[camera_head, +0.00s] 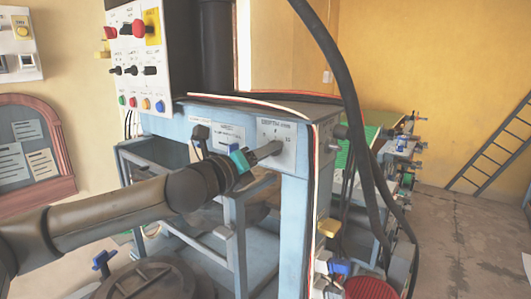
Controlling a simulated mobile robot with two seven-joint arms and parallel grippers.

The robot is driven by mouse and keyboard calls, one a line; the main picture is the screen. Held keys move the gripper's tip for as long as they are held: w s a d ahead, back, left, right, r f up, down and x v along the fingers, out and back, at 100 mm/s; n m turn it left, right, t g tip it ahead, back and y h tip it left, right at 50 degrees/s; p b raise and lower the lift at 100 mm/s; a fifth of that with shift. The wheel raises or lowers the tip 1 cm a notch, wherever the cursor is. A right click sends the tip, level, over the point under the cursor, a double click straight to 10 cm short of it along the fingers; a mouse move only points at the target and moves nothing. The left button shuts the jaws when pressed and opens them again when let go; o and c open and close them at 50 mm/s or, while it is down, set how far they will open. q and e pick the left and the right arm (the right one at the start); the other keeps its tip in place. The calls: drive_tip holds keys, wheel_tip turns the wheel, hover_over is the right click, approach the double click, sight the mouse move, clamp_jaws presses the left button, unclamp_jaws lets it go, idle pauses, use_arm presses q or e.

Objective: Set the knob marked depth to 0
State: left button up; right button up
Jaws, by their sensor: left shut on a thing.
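The depth plate (289,156) is a pale square plate on the front of the blue press frame, with the word DEPTH at its top. Small scale marks show on it, too small to read surely. My left gripper (265,151) reaches in from the left and is shut on the depth knob in front of this plate. The fingers cover the knob, so its pointer and setting cannot be read. My right gripper is not in view.
Another plate (230,133) and a dark knob (200,132) sit left of the depth plate. A white button panel (125,85) stands above left. Thick black cables (352,120) hang just right of the press. Open floor (460,240) lies at the right.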

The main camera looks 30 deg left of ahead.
use_arm(q)
clamp_jaws()
drive_tip(key=shift+n, duration=0.3)
drive_tip(key=shift+n+p, duration=4.8)
drive_tip(key=shift+n, duration=4.8)
drive_tip(key=o, duration=0.9)
unclamp_jaws()
drive_tip(key=shift+c, duration=0.2)
